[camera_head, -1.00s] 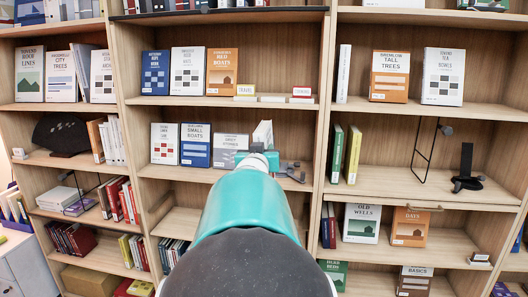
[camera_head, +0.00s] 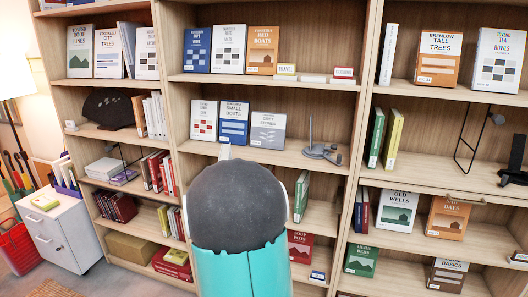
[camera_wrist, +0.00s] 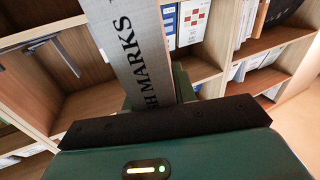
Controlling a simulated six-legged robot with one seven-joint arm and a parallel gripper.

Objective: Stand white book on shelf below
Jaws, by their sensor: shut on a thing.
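The white book (camera_wrist: 140,50) fills the upper middle of the wrist view, pale grey in the shade, with dark letters ending in "SHMARKS" along it. My gripper (camera_wrist: 156,95) is shut on it, with green fingers at its two sides. In the head view a pale tip, probably the book's corner (camera_head: 225,152), shows above my dark arm joint; the arm hides the gripper and the rest. The shelf below (camera_head: 325,217) is mostly hidden behind my arm. A green book (camera_head: 300,197) stands at its right part, with bare board beside it.
Above, the middle shelf (camera_head: 270,153) holds a red-patterned white book (camera_head: 203,120), a blue book (camera_head: 234,122), a grey book (camera_head: 268,130) and a dark metal stand (camera_head: 322,150). Wooden uprights (camera_head: 362,130) bound the bay.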

